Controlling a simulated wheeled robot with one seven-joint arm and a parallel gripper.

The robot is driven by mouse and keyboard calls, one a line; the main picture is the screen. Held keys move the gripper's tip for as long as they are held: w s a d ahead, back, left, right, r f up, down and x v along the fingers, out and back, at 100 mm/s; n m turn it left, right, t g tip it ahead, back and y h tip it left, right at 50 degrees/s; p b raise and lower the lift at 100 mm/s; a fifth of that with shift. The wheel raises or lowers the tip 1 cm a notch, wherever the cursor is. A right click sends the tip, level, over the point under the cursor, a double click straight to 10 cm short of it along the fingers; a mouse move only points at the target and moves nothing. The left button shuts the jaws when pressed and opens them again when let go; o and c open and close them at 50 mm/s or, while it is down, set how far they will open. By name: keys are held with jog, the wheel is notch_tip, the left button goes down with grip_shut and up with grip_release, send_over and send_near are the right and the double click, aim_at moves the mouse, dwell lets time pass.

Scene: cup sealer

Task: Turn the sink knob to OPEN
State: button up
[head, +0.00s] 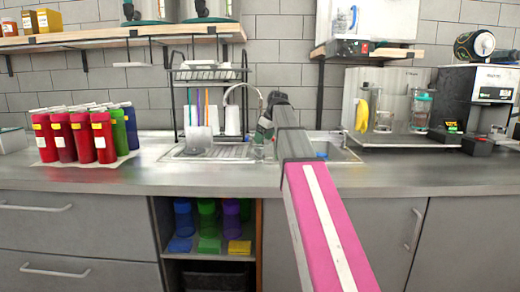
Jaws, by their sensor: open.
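The sink (345,155) is set into the steel counter behind my arm. A curved metal faucet (245,86) rises behind it, just left of my arm. My gripper (259,146) is small in the head view, at the far end of my pink and grey arm. It points down beside the base of the faucet and appears open, with nothing seen between its fingers. The sink knob cannot be made out; my gripper and arm cover part of the faucet base. Contact between gripper and knob cannot be told.
A dish rack (209,75) with cups stands left of the faucet. Several red, green and blue bottles (82,136) stand on a tray at the left. A machine with a yellow item (362,115) stands at the right. The front counter strip is clear.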

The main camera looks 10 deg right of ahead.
aim_at(259, 149)
jog(key=x, duration=0.6)
jog(key=shift+r, duration=0.1)
jog(key=c, duration=0.9)
